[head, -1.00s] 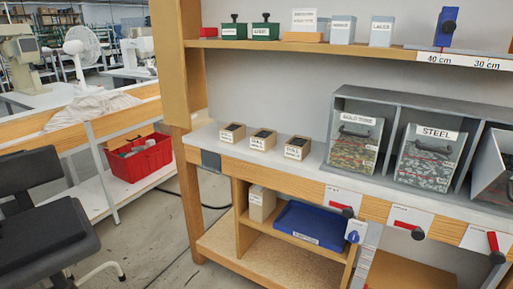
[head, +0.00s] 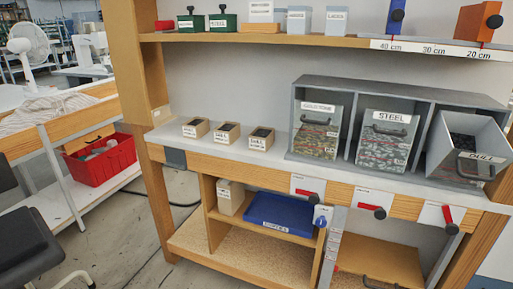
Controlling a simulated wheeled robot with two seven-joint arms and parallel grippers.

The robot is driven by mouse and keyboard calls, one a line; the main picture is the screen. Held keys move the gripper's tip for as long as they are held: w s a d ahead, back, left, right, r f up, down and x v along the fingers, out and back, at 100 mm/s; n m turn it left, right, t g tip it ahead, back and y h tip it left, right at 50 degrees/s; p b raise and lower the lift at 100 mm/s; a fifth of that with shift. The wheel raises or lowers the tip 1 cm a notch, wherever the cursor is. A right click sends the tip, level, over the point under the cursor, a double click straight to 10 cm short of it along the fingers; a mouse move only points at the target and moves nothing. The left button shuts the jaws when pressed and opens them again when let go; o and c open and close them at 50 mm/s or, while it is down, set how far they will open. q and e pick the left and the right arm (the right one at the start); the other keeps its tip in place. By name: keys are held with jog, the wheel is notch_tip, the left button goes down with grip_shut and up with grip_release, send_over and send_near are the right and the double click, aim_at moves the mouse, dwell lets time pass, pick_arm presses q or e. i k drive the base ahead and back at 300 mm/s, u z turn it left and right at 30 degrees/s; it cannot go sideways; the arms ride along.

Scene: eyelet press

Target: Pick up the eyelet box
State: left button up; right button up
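Three small tan open-topped boxes with dark contents and white labels stand in a row on the grey counter: a left box (head: 195,128), a middle box (head: 227,133) and a right box (head: 260,138). Their labels are too small to read surely. Three larger bins stand in a grey rack to their right: a gold-tone bin (head: 317,130), a steel bin (head: 384,135) and a tilted dull bin (head: 470,148) with dark contents. I cannot tell which container is the eyelet box. Neither of my grippers is in view.
The upper shelf (head: 260,39) holds green boxes, pale boxes, a blue block (head: 396,18) and an orange block (head: 478,21). Red levers sit on the counter front. A blue tray (head: 280,214) lies below. A red crate (head: 100,160) stands at left. Counter (head: 200,146) before the small boxes is clear.

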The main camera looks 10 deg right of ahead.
aim_at(196, 127)
jog(key=i, duration=1.6)
jog(key=u, duration=0.95)
